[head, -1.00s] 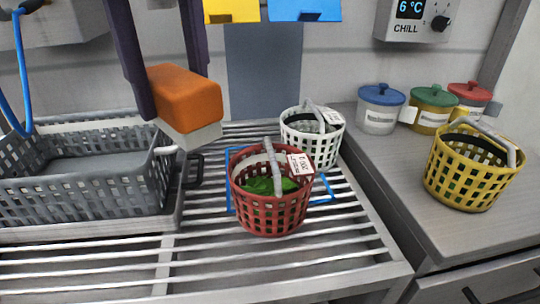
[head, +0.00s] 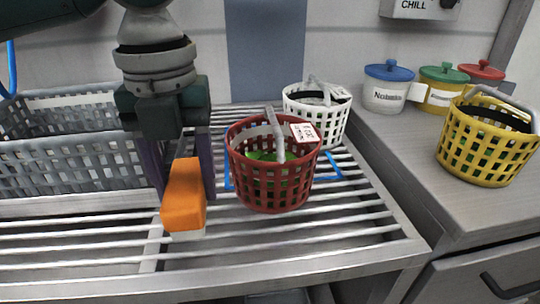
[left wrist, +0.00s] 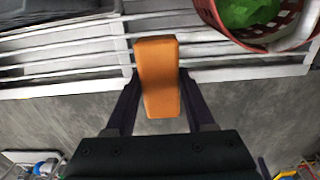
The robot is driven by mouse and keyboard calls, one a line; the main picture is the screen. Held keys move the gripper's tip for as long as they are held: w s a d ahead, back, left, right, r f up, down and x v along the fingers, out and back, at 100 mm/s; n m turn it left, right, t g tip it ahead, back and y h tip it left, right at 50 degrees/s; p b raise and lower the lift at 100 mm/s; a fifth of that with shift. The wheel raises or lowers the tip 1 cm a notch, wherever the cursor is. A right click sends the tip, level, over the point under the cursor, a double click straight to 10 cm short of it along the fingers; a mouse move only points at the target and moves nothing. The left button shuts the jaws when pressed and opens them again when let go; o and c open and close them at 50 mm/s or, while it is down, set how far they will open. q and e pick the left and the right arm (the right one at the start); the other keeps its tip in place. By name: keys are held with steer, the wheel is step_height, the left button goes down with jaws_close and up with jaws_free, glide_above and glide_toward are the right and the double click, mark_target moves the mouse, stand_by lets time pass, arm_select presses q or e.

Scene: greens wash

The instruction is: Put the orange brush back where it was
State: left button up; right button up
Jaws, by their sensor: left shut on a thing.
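The orange brush (head: 184,193) has an orange block body with pale bristles beneath. My left gripper (head: 187,185) is shut on it and holds it left of the red basket, over the slatted metal rack (head: 150,268). In the left wrist view the brush (left wrist: 158,78) sits between the two dark fingers of the gripper (left wrist: 160,95), over the rack's front edge. I cannot tell whether the bristles touch the slats. My right gripper is not in view.
A red basket (head: 268,190) with greens stands close right of the brush, within a blue outline. A white basket (head: 325,125) is behind it. A grey crate (head: 60,180) is at left. A yellow basket (head: 480,150) and lidded jars (head: 385,92) stand on the right counter. The front slats are clear.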

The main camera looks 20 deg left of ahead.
arm_select(q)
steer(key=shift+f+b, duration=0.6)
steer(key=shift+f, duration=2.45)
steer(key=shift+f, duration=0.1)
steer(key=o, duration=1.2)
